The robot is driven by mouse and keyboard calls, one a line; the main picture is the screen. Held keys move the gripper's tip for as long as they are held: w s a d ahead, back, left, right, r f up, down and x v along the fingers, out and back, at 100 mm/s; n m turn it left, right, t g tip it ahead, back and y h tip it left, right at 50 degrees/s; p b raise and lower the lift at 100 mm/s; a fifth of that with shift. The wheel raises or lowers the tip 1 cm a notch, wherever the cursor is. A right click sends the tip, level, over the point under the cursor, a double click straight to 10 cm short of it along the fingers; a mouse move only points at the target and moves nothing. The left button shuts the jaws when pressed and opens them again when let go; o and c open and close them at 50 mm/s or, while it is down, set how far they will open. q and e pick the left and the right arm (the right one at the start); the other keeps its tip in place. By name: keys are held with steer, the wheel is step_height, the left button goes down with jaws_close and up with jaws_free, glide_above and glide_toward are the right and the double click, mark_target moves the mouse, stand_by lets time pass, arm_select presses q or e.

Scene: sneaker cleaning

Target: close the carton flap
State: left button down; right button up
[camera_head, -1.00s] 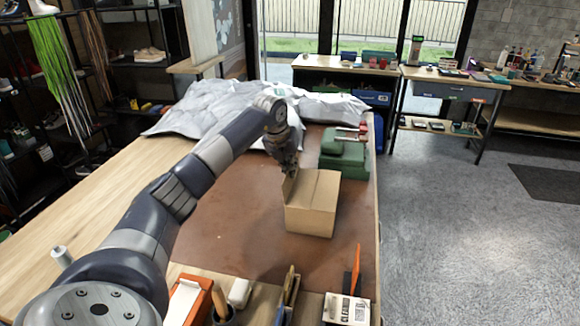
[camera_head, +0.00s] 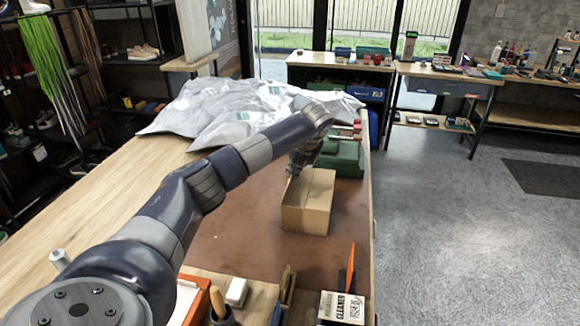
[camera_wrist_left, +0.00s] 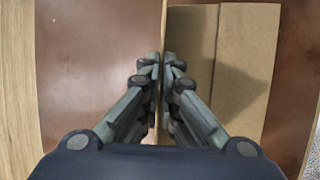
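My left gripper (camera_head: 291,176) is at the carton's left edge. In the wrist view its fingertips (camera_wrist_left: 161,62) are close together on both sides of the flap, shut on it. My right gripper is in neither view.
A green case (camera_head: 340,158) stands just behind the carton. Grey-white plastic bags (camera_head: 225,112) cover the far end of the bench. A tool cup (camera_head: 222,312), an orange box and a small card box (camera_head: 342,307) line the near edge. The mat left of the carton is clear.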

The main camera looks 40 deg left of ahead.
arm_select(q)
steer(key=shift+w+d+f+g+y+b, duration=0.3)
steer(key=shift+d+g+y+b, duration=0.15)
steer(key=shift+y, duration=0.35)
steer(key=shift+r, duration=0.1)
steer(key=c, duration=1.8)
jaws_free()
steer(key=shift+d, duration=0.1)
steer(key=shift+c, duration=0.2)
steer(key=v, duration=1.2)
